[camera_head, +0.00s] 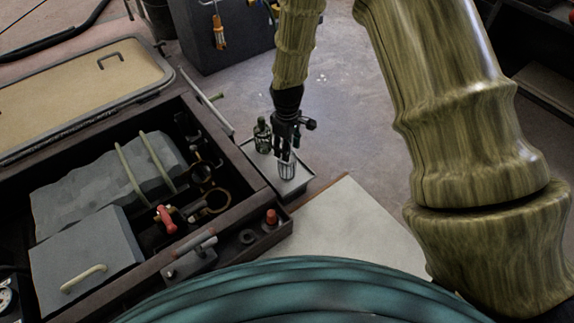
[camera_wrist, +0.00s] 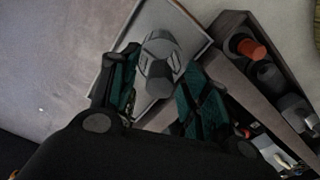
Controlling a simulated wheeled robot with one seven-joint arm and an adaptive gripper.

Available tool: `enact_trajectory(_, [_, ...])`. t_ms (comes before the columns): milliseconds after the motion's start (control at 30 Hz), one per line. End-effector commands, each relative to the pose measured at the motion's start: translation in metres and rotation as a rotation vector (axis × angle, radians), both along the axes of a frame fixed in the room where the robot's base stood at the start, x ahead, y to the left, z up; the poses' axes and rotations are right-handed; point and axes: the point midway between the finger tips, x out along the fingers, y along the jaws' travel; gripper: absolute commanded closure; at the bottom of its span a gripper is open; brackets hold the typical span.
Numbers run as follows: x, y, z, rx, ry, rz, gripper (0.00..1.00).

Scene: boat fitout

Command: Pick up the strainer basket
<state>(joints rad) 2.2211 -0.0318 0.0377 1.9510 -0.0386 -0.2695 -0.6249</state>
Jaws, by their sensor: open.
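The strainer basket (camera_head: 287,170) looks like a small grey ribbed cylinder standing on a shallow light tray (camera_head: 301,183). In the wrist view the basket (camera_wrist: 172,48) shows from above as a grey round body with a darker knob. My gripper (camera_head: 286,152) points down over the basket in the head view. In the wrist view my gripper (camera_wrist: 163,94) is open, with one finger on each side of the basket. Whether the fingers touch it cannot be told. The fingers hide part of the tray.
A dark green bottle (camera_head: 262,136) stands on the tray just left of my gripper. A dark wooden compartment frame (camera_head: 236,165) borders the tray on the left. A red-topped fitting (camera_head: 271,218) sits in the frame's near corner. A pale board (camera_head: 350,228) lies to the right.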

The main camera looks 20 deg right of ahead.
Motion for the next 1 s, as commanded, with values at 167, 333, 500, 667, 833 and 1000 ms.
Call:
enact_trajectory(167, [0.0,0.0,0.0,0.0,0.0,0.0,0.79])
enact_trajectory(333, [0.0,0.0,0.0,0.0,0.0,0.0,1.0])
enact_trajectory(500, [0.0,0.0,0.0,0.0,0.0,0.0,1.0])
enact_trajectory(667, [0.0,0.0,0.003,0.0,0.0,0.0,1.0])
enact_trajectory(833, [0.0,0.0,0.015,0.0,-0.001,0.0,1.0])
enact_trajectory(1000, [0.0,0.0,0.038,0.0,0.0,0.0,1.0])
